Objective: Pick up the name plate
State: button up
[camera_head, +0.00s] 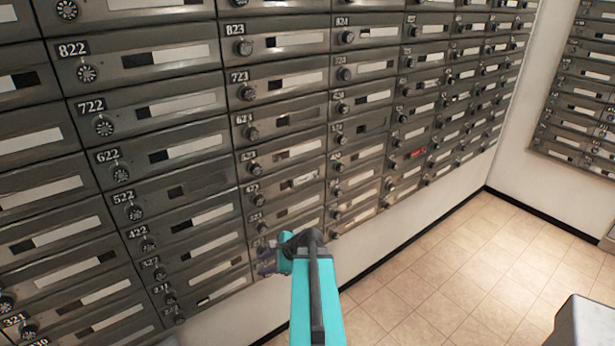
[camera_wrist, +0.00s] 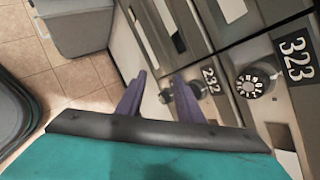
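White name plates sit in slots on the mailbox doors, such as the one on door 722 (camera_head: 186,105). I cannot tell which one the task means. My gripper (camera_head: 266,262) is low in front of the mailbox wall, near the bottom rows. In the wrist view its two purple fingers (camera_wrist: 160,92) are spread apart with no plate visible between them. A white plate (camera_wrist: 231,9) shows in a door slot beyond the fingers.
Round dial locks (camera_wrist: 255,82) stick out from the doors. A red strip (camera_head: 415,153) marks one door. A grey bin (camera_wrist: 76,28) stands on the tiled floor. A second mailbox bank (camera_head: 580,100) hangs at the right. The tiled floor (camera_head: 440,270) is mostly clear.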

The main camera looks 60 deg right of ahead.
jog(key=s+d+r+m+t+h+p, duration=0.2)
jog(key=s+d+r+m, duration=0.3)
jog(key=d+r, duration=0.7)
jog(key=s+d+r+m+t+h+p, duration=0.1)
jog(key=s+d+r+m+h, duration=0.3)
jog(key=s+d+r, duration=0.6)
notch_tip(320, 180, up, 4)
jog(key=shift+s+d+f+m+t+h+p, duration=0.2)
jog(key=shift+d+m+t+h+p, duration=0.25)
jog(key=shift+d+m, duration=0.55)
jog(key=shift+w+a, duration=0.1)
jog(key=shift+w, duration=0.05)
jog(key=p+x, duration=0.2)
jog(key=x, duration=0.6)
jog(key=shift+w, duration=0.2)
jog(key=shift+f, duration=0.1)
jog(key=shift+w, duration=0.1)
